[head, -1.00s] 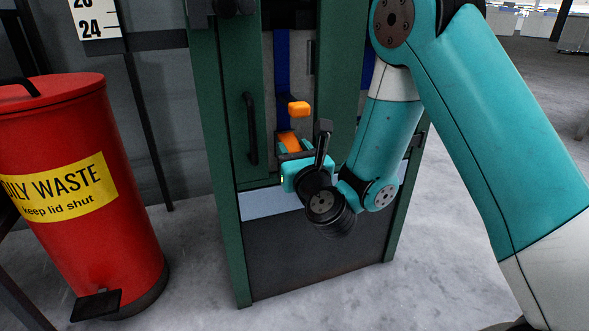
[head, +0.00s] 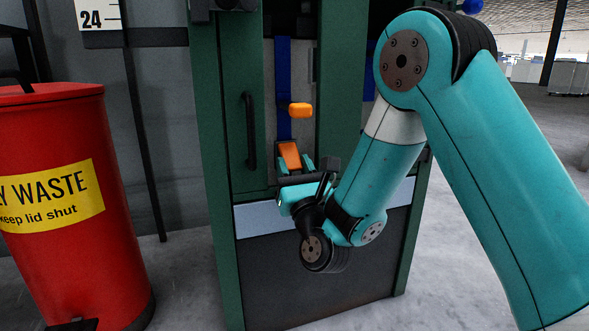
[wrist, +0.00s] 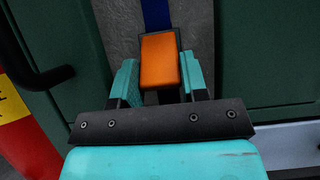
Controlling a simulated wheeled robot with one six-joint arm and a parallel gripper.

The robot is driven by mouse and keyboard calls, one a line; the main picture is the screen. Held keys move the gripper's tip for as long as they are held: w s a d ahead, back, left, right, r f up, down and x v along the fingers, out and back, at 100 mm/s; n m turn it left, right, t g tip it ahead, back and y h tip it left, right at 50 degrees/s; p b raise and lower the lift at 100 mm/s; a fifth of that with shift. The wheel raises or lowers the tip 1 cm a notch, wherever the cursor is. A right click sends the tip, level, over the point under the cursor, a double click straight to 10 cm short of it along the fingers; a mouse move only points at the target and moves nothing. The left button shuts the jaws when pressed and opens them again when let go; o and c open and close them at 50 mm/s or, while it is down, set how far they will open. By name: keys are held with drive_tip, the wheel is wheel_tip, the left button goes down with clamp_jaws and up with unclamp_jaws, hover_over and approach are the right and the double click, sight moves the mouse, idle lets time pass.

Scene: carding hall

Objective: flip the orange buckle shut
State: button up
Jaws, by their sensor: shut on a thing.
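The orange buckle shows as a small orange block (head: 300,110) on a blue strap and, below it, a tilted orange plate (head: 290,155) in a dark frame. My gripper (head: 295,165) is at the lower plate, with a finger on each side of it. The upper block is out of the wrist view.
The strap (head: 283,70) runs down the front of a green cabinet (head: 230,120) with a black door handle (head: 250,130) left of it. A red waste bin (head: 65,240) stands at the left. Grey floor is clear at the right.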

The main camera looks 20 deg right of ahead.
sight(288, 147)
idle(0.3)
drive_tip(key=o, duration=0.9)
drive_tip(key=shift+r, duration=0.1)
drive_tip(key=shift+s+r+g+p, duration=0.15)
drive_tip(key=shift+r+g+p, duration=0.2)
drive_tip(key=shift+g+p, duration=0.25)
drive_tip(key=r+g+p, duration=0.1)
drive_tip(key=p, duration=0.2)
drive_tip(key=shift+s+r, duration=0.1)
drive_tip(key=g+p, duration=0.1)
drive_tip(key=p, duration=0.3)
drive_tip(key=r+g+p, duration=0.1)
drive_tip(key=p, duration=0.4)
drive_tip(key=shift+s+g, duration=0.15)
drive_tip(key=shift+g, duration=0.25)
drive_tip(key=p, duration=0.3)
drive_tip(key=shift+g, duration=0.3)
